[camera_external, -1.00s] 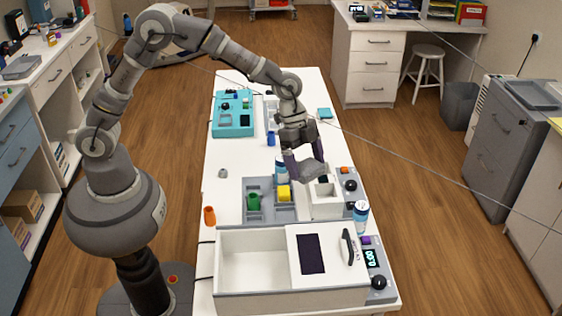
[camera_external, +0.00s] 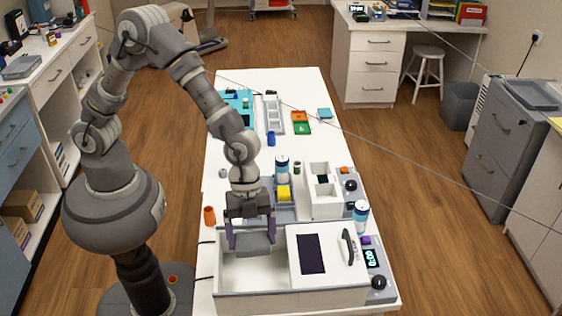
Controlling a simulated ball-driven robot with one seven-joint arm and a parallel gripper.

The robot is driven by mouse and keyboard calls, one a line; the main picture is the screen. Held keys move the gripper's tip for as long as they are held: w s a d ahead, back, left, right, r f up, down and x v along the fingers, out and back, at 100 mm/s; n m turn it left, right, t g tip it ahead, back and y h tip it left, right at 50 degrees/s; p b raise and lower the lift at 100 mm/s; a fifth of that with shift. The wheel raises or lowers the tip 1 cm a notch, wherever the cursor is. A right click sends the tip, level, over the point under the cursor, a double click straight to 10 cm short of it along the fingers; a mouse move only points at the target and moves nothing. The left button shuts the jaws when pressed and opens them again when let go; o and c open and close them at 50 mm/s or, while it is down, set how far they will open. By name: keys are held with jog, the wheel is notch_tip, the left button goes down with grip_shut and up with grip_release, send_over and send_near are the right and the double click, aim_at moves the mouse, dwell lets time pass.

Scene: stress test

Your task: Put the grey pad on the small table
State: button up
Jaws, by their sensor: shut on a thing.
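My gripper (camera_external: 252,239) has purple fingers and is shut on the grey pad (camera_external: 257,246), a flat grey block. It holds the pad over the back edge of the open left part of the long white box (camera_external: 236,292). The height of the pad above the box is hard to judge. The white worktable (camera_external: 233,158) stretches away under these things. I cannot tell which surface is the small table.
A white lid with a dark window (camera_external: 312,253) covers the box's right part. An orange cup (camera_external: 209,215) stands left. The table's middle left is fairly clear.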

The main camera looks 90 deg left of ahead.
notch_tip(320, 180, down, 10)
jog(key=b, duration=0.3)
jog(key=shift+f, duration=0.1)
jog(key=shift+c, duration=0.6)
jog(key=o, duration=1)
jog(key=shift+o, duration=0.2)
jog(key=shift+a, duration=0.1)
